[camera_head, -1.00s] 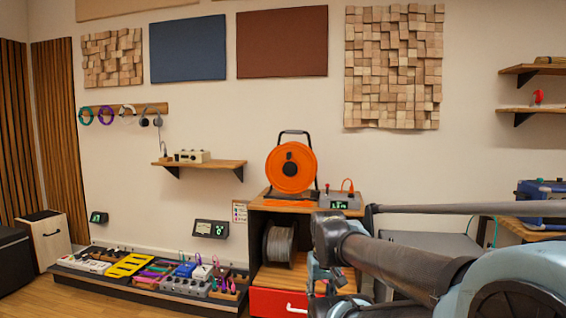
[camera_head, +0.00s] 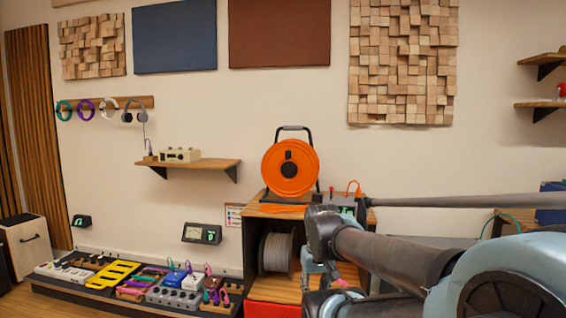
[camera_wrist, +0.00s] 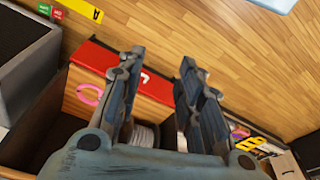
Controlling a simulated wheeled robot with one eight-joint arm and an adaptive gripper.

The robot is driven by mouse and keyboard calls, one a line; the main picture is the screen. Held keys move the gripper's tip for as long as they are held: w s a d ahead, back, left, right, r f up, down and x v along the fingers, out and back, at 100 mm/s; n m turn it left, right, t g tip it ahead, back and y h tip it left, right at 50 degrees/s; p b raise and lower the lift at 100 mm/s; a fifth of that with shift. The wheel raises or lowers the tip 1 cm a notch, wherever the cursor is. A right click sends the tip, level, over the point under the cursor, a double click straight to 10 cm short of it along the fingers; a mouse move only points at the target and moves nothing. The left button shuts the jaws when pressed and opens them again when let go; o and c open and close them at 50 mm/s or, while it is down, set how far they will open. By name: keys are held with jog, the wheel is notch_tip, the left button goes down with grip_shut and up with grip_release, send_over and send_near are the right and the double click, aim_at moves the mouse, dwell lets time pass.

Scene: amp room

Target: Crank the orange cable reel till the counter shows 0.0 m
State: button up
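The orange cable reel (camera_head: 290,168) stands upright in a black frame on top of a wooden cabinet (camera_head: 262,214). Its dark hub is at the middle of the disc. The counter box (camera_head: 341,200) sits to its right, partly hidden by my arm, and its reading cannot be made out now. My gripper (camera_wrist: 158,68) is open and empty in the wrist view, its two fingers apart over the cabinet front and floor. In the head view the gripper is low, in front of the cabinet, below and right of the reel, and not touching it.
A grey cable spool (camera_head: 277,252) sits in the cabinet's open shelf above a red drawer (camera_wrist: 97,63). A pedalboard (camera_head: 130,285) with several pedals lies on the floor at left. A wall shelf (camera_head: 188,163) holds a beige device. Wooden floor (camera_wrist: 220,30) is open before the cabinet.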

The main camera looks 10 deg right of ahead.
aim_at(287, 153)
jog(key=shift+o, duration=0.6)
jog(key=shift+o, duration=0.6)
jog(key=shift+s+r, duration=0.2)
jog(key=w+d+r+m+t+h, duration=0.1)
jog(key=w+d+r+t+h, duration=0.1)
jog(key=w+r, duration=0.9)
jog(key=w+d+r+m+t+h, duration=0.1)
jog(key=w+r+m+t, duration=0.15)
jog(key=w+r, duration=0.85)
jog(key=w+a+r+t, duration=0.2)
jog(key=w+r, duration=0.1)
jog(key=w, duration=0.6)
jog(key=w+a+r+t, duration=0.1)
jog(key=w+a+r, duration=0.15)
jog(key=w, duration=0.65)
jog(key=w+a+r+t, duration=0.1)
jog(key=w+r+t, duration=0.15)
jog(key=w, duration=0.75)
jog(key=shift+g+h, duration=0.3)
jog(key=shift+h, duration=0.1)
jog(key=shift+w+d+r, duration=0.1)
jog(key=shift+w+d, duration=0.5)
jog(key=shift+w, duration=1.15)
jog(key=shift+w+d+r, duration=0.1)
jog(key=shift+w+d, duration=0.45)
jog(key=shift+w, duration=1.25)
jog(key=shift+w+d, duration=0.6)
jog(key=shift+w, duration=1.15)
grip_shut()
